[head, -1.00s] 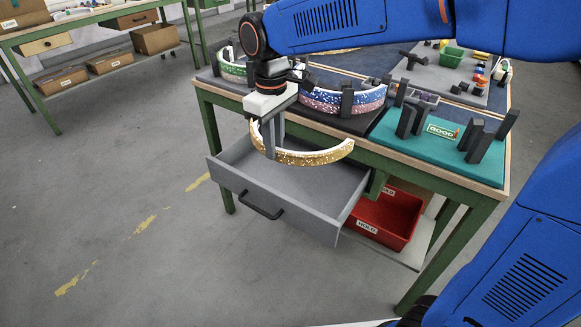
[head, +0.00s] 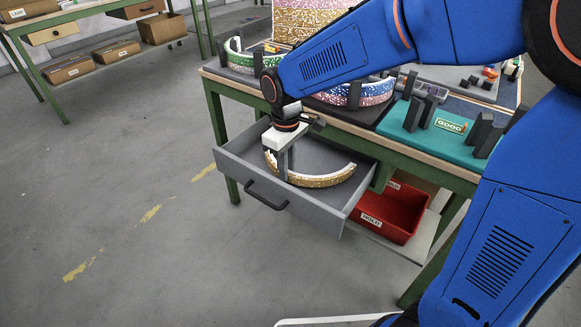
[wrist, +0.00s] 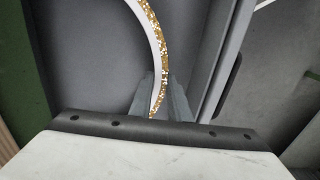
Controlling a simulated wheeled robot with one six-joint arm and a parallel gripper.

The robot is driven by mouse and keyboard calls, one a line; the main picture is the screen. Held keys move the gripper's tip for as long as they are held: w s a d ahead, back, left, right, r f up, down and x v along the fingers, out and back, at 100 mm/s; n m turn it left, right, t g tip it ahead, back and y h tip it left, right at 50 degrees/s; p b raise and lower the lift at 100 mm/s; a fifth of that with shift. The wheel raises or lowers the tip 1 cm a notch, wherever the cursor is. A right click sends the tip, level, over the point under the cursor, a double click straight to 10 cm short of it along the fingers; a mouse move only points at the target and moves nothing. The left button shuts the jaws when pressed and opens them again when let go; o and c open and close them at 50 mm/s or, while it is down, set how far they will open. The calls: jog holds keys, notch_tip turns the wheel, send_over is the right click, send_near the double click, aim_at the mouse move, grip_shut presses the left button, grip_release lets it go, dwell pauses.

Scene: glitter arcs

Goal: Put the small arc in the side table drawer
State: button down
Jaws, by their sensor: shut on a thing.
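The small arc (head: 325,180) is a curved band with gold glitter outside and a white inner face. My gripper (head: 282,172) is shut on its left end. In the wrist view the gripper fingers (wrist: 162,100) pinch the arc (wrist: 157,40) near its end. The side table drawer (head: 315,207) is grey, pulled out and open, with a dark bar handle (head: 265,194). The arc is within the drawer's outline, low over or on its floor; I cannot tell whether it touches the floor.
A red bin (head: 392,211) labelled HOLD sits on the shelf right of the drawer. On the table are a blue-pink arc (head: 372,92), a green arc (head: 238,62) and a teal mat (head: 455,145) with dark upright blocks. Open floor lies left of the drawer.

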jog(key=shift+w+d, duration=0.55)
jog(key=shift+w, duration=0.15)
jog(key=shift+f, duration=0.55)
jog(key=shift+f, duration=0.15)
jog(key=c, duration=1.7)
grip_release()
jog(key=shift+o, duration=0.2)
notch_tip(320, 180, up, 11)
jog(key=s+d+r+m+t, duration=0.15)
jog(key=s+d+r, duration=0.25)
jog(key=d, duration=0.5)
jog(key=s+d+f+m+t, duration=0.3)
jog(key=s+d+m, duration=0.6)
jog(key=s+d, duration=0.8)
jog(key=shift+d+f, duration=0.3)
jog(key=shift+f, duration=0.6)
